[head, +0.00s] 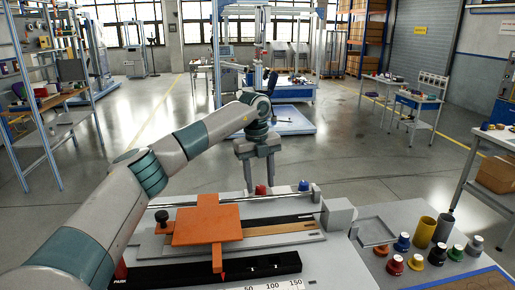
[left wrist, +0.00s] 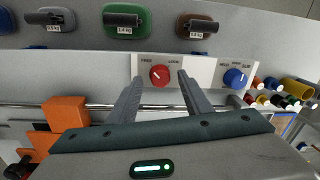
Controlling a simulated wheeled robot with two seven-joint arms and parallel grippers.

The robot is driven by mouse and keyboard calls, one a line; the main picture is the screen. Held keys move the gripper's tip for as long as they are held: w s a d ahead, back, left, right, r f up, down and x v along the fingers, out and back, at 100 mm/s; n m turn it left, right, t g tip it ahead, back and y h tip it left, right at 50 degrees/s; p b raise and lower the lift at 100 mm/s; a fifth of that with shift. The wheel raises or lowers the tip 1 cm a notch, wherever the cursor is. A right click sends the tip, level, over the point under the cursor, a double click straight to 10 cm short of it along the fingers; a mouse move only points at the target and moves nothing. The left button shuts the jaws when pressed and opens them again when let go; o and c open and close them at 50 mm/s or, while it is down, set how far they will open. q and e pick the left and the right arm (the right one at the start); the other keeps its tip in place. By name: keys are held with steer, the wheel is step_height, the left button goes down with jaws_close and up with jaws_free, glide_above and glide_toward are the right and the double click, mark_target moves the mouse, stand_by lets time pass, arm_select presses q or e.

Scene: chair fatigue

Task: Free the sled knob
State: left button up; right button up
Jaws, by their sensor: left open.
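The red knob (left wrist: 160,74) sits on a white plate labelled FREE on the left and LOCK on the right. The direction of its pointer is too small to tell surely. In the head view the red knob (head: 260,190) shows at the back of the bench fixture. My left gripper (head: 261,186) is open, its fingers pointing at the knob. In the left wrist view the knob appears between the fingertips, seemingly just beyond them; I cannot tell whether they touch it. The orange sled (head: 207,218) lies on the fixture, with a black knob (head: 162,216) at its left. My right gripper is out of view.
A steel rod (left wrist: 85,106) runs below the plates. Labelled weights (left wrist: 124,18) are above. Coloured knobs or caps (head: 395,264) and a yellow cup (head: 424,232) stand at right.

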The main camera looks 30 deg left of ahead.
arm_select(q)
step_height(320, 180, up, 12)
steer(key=b, duration=0.3)
step_height(320, 180, up, 4)
steer(key=r, duration=0.1)
glide_above(258, 187)
steer(key=shift+s+a+f, duration=0.15)
steer(key=shift+s+f, duration=0.05)
steer(key=shift+s, duration=0.05)
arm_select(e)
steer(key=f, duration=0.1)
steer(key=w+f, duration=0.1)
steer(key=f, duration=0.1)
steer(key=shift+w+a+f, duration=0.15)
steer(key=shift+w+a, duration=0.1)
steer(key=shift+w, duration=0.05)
arm_select(q)
steer(key=shift+f, duration=0.1)
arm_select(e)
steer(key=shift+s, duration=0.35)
